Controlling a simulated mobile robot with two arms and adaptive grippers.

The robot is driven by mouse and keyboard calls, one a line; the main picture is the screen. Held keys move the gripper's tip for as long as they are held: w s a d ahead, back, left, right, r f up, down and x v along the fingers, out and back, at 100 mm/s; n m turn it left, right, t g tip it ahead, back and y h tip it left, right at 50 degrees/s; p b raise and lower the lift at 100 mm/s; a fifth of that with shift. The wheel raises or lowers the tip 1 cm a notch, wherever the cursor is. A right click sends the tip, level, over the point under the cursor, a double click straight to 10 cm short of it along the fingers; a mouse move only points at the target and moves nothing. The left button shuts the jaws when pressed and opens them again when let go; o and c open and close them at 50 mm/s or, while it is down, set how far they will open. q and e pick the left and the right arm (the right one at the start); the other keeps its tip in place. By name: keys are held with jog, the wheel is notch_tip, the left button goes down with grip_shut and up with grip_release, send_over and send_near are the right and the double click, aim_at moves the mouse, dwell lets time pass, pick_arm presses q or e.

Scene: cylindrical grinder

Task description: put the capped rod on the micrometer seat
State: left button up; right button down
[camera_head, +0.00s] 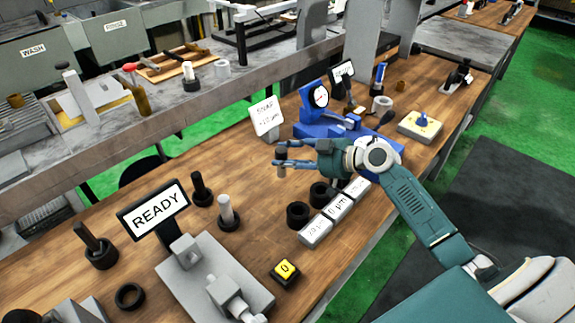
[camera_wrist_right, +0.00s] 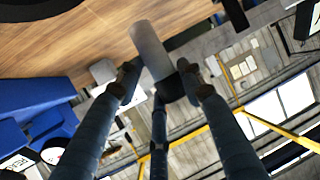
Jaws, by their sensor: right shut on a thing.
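My right gripper (camera_head: 281,158) is shut on a capped rod (camera_head: 281,171), a short grey cylinder with a dark end, held above the wooden bench. In the right wrist view the rod (camera_wrist_right: 149,48) sits between the fingers (camera_wrist_right: 160,85), its dark cap toward the palm. A blue gauge (camera_head: 330,128) with a round dial stands behind the gripper, apart from the rod. A grey fixture (camera_head: 222,277) with a READY sign (camera_head: 154,210) stands at the lower left. I cannot tell which of these bears the micrometer seat. My left gripper is not in view.
Black rings (camera_head: 298,214) and labelled grey blocks (camera_head: 337,207) lie below the gripper. A yellow button (camera_head: 286,269) is near the front edge. A white sign (camera_head: 267,117) stands behind the gripper.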

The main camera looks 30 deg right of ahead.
jog(key=shift+f, duration=1.65)
jog(key=shift+f, duration=0.15)
jog(key=c, duration=1.2)
grip_release()
jog(key=shift+o, duration=0.4)
